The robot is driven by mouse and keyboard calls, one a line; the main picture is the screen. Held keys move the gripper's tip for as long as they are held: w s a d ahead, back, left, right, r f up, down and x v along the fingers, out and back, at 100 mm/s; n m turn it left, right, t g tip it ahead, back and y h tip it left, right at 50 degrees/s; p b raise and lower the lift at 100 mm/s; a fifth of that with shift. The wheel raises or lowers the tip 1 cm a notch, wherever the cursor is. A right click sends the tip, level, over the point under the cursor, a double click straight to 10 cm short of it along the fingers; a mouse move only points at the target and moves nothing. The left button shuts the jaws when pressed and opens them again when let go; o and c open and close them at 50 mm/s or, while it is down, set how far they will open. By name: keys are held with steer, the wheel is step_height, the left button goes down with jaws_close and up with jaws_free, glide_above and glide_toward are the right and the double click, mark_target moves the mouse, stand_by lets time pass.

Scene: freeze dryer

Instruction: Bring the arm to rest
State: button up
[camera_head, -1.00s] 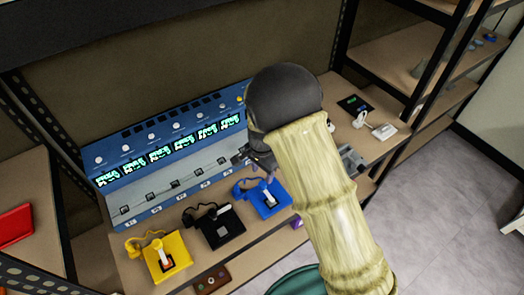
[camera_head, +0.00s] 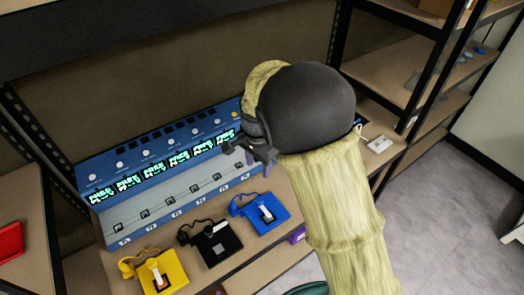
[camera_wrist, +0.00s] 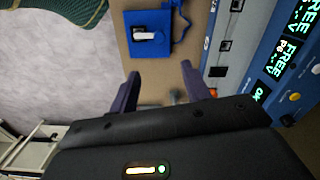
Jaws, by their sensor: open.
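My gripper (camera_head: 262,165) is in front of the right end of the blue control panel, above the shelf. In the wrist view my gripper (camera_wrist: 158,88) shows two dark fingers spread apart with nothing between them. My arm, in a pale sleeve with a dark rounded joint, comes up from the lower right in the head view and hides the shelf behind it. The blue switch box (camera_head: 266,213) lies on the shelf just below my gripper, apart from it. It also shows beyond the fingers in the wrist view (camera_wrist: 146,45).
A blue panel (camera_head: 160,180) with several lit displays stands along the shelf back. A black box (camera_head: 215,245) and a yellow box (camera_head: 165,275) sit left of the blue one. A white object (camera_head: 379,144) lies right of my arm. Dark rack posts stand at both sides.

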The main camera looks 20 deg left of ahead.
steer(key=s+d+r+n+t, duration=0.1)
steer(key=d+r, duration=0.1)
steer(key=d, duration=0.7)
steer(key=s+d+r+n, duration=0.1)
steer(key=d, duration=0.8)
steer(key=s+d+n+t, duration=0.1)
steer(key=s+d+n, duration=0.2)
steer(key=s+d, duration=0.5)
steer(key=d+r, duration=0.1)
steer(key=d, duration=0.3)
steer(key=shift+s+n+t, duration=0.3)
